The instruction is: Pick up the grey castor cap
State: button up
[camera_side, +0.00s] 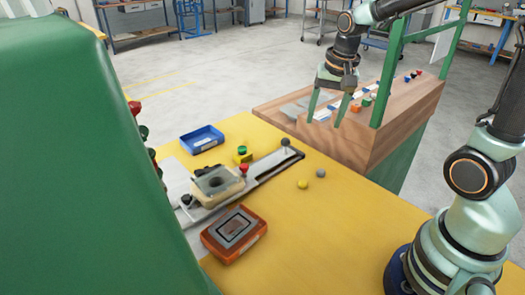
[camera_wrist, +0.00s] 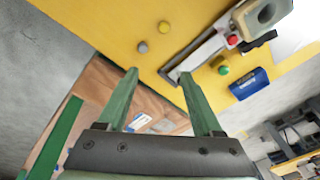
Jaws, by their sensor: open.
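The grey castor cap (camera_side: 320,173) is a small round piece lying on the yellow table top. In the wrist view the grey cap (camera_wrist: 143,47) lies beyond the fingertips, near the left finger. A similar yellow cap (camera_side: 303,184) lies close beside it, apart from it; it also shows in the wrist view (camera_wrist: 164,27). My gripper (camera_side: 324,122) is open and empty, held above and behind the caps in the side view. In the wrist view the gripper (camera_wrist: 159,73) has its green fingers spread with nothing between them.
A weld fixture with a long rail (camera_side: 262,172) stands left of the caps. A blue tray (camera_side: 202,139) and an orange tray (camera_side: 234,233) are on the table. A wooden bench (camera_side: 385,130) with small coloured parts adjoins it. The table front is clear.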

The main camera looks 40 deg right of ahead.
aim_at(321, 171)
jog(key=d+f+m, duration=0.1)
jog(key=f+m, duration=0.1)
jog(key=f, duration=0.4)
jog(key=w+d+f+m+g, duration=0.1)
jog(key=d+f+m, duration=0.1)
jog(key=f, duration=0.4)
jog(key=d+f+m+g, duration=0.1)
jog(key=d+f+m, duration=0.1)
jog(key=f, duration=0.5)
jog(key=shift+w+f, duration=0.1)
jog(key=shift+w, duration=0.3)
grip_shut()
